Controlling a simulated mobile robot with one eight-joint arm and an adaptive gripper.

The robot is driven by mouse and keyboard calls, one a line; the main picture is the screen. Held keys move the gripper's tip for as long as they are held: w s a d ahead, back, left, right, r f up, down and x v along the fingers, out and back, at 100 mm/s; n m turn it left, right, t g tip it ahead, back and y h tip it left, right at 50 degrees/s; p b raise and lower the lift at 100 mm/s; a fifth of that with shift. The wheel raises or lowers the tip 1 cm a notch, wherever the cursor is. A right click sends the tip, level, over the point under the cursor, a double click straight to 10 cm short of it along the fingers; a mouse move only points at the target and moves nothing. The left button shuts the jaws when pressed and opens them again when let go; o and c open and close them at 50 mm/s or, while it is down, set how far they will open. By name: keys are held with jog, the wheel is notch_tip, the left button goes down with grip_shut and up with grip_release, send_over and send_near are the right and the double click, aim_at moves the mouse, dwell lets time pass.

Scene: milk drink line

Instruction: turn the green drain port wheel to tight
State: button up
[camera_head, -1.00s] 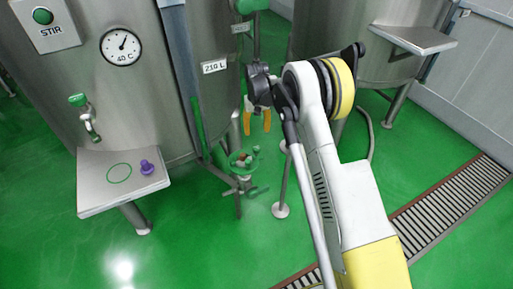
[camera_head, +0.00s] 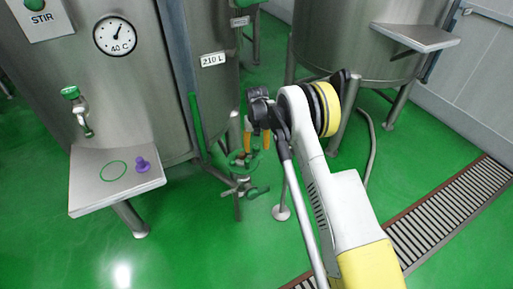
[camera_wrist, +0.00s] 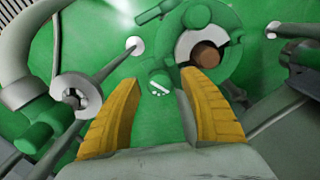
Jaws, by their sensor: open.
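The green drain port wheel (camera_head: 236,159) is low beside the tank marked 210 L, partly hidden behind my gripper in the head view. In the wrist view its green rim (camera_wrist: 222,17) surrounds a pale ring and a brown centre, beyond the right finger's tip. A small green piece with white marks (camera_wrist: 160,84) shows between the fingers. My gripper (camera_head: 257,148), with yellow fingers, is open and empty, pointing down just above the wheel; in the wrist view (camera_wrist: 158,92) its fingers stand apart. I cannot tell whether a finger touches the wheel.
A steel shelf (camera_head: 86,196) with a purple stopper (camera_head: 142,164) juts out at the left. A green-handled tap (camera_head: 71,92) is above it. Another green handle (camera_head: 259,192) is just below the wheel. A floor drain grate (camera_head: 440,218) runs at the right. Tank legs stand nearby.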

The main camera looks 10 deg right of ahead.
grip_shut()
jog(key=shift+m, duration=0.4)
jog(key=m, duration=0.3)
jog(key=shift+m, duration=0.4)
jog(key=m, duration=0.4)
jog(key=shift+m, duration=0.3)
jog(key=m, duration=0.7)
jog(key=shift+p, duration=0.3)
jog(key=m, duration=0.3)
jog(key=shift+m, duration=2.4)
